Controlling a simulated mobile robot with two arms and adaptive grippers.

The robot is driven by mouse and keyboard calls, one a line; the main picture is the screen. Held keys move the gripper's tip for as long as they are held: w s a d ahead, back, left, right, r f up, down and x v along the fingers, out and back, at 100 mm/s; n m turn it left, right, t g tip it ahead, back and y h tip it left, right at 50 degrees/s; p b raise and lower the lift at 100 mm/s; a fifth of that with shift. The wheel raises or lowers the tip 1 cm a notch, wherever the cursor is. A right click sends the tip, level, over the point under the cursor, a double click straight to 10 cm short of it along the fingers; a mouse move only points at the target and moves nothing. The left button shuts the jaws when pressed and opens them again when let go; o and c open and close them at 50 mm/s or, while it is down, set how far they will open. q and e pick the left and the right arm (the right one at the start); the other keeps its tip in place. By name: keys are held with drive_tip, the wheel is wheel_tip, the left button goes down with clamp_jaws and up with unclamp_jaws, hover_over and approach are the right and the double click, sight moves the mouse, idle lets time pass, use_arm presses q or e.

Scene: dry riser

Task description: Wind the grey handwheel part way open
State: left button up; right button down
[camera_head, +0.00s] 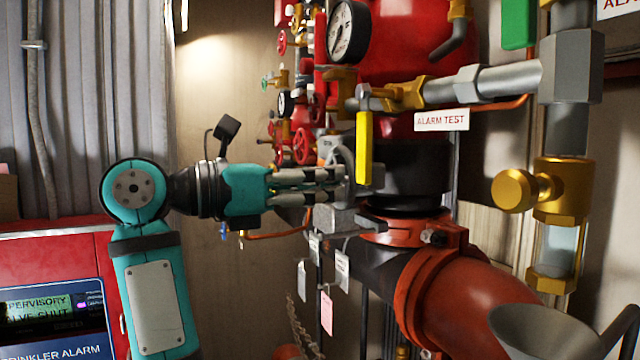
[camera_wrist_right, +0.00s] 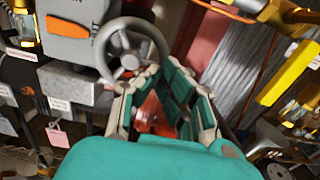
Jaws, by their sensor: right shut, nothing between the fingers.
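The grey handwheel (camera_wrist_right: 128,60) shows in the right wrist view as a spoked ring with a round hub, beside a grey housing (camera_wrist_right: 70,50) with an orange mark. In the head view only a small part of the handwheel (camera_head: 346,156) shows behind my fingers. My right gripper (camera_head: 343,187) reaches in from the left and is shut with nothing in it. In the right wrist view its fingertips (camera_wrist_right: 160,70) overlap the right lower side of the rim. I cannot tell whether they touch it. My left gripper is not in view.
A yellow lever (camera_head: 364,148) hangs just right of the fingertips, below a brass valve. A red pipe elbow (camera_head: 465,295) lies below right. Hanging tags (camera_head: 327,312) and red valve wheels (camera_head: 303,146) crowd the riser. A red alarm panel (camera_head: 55,260) stands at left.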

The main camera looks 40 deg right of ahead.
drive_tip(key=shift+s+d, duration=0.2)
drive_tip(key=shift+d, duration=0.3)
drive_tip(key=shift+r, duration=0.15)
idle(0.3)
